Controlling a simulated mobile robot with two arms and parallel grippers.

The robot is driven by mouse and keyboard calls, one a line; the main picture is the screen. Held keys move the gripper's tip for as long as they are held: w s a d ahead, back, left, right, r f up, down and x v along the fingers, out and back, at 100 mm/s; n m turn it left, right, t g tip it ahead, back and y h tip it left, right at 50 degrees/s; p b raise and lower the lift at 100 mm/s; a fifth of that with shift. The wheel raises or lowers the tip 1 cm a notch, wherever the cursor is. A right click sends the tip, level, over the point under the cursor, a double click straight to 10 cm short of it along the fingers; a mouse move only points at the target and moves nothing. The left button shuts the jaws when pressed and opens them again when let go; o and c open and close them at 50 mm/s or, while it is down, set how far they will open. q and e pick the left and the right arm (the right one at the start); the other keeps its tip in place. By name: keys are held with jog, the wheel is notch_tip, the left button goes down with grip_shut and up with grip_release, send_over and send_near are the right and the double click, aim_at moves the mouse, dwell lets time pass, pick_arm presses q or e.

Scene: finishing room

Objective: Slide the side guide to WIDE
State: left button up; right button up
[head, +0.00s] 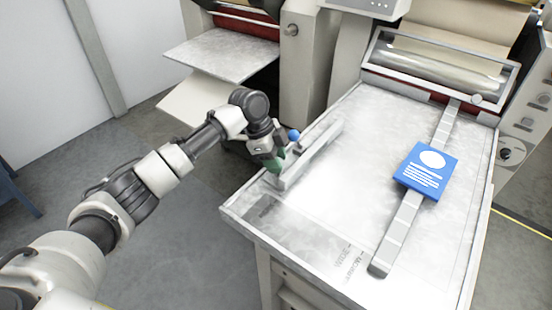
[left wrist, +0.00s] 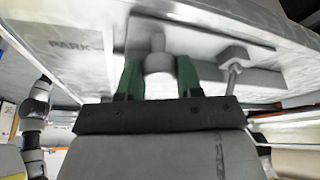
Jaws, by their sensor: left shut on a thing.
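The side guide (head: 318,148) is a grey metal bar near the left edge of the feed table (head: 335,205). My left gripper (head: 276,165) is at the guide's near left end, low over the table. In the left wrist view its green fingers (left wrist: 160,80) are shut on the pale round knob (left wrist: 159,62) of the guide. A small blue ball (head: 294,135) shows just beyond the gripper. A label reading PARK (left wrist: 75,45) shows in the left wrist view. Other table markings (head: 346,257) are too small to read. The right gripper is not in view.
A blue printed card (head: 428,170) lies over a segmented strip (head: 397,233) on the table's right side. A roller unit (head: 440,65) stands at the table's far end. A second machine with a metal tray (head: 222,50) stands back left. The table middle is clear.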

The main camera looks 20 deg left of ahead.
pick_arm(q)
jog(key=shift+d+r, duration=0.1)
jog(key=shift+d, duration=0.15)
grip_shut()
jog(key=s+d+p, duration=0.2)
jog(key=d, duration=0.3)
jog(key=s+d+p, duration=0.2)
jog(key=d, duration=0.4)
jog(key=s+d+p, duration=0.2)
jog(key=d, duration=0.4)
jog(key=shift+s, duration=0.15)
jog(key=shift+s+d, duration=0.2)
jog(key=shift+d, duration=0.5)
jog(key=o, duration=1.1)
grip_release()
jog(key=shift+a, duration=0.1)
jog(key=b+v, duration=0.2)
jog(key=v, duration=0.8)
jog(key=shift+a+r, duration=0.2)
jog(key=shift+r, duration=0.1)
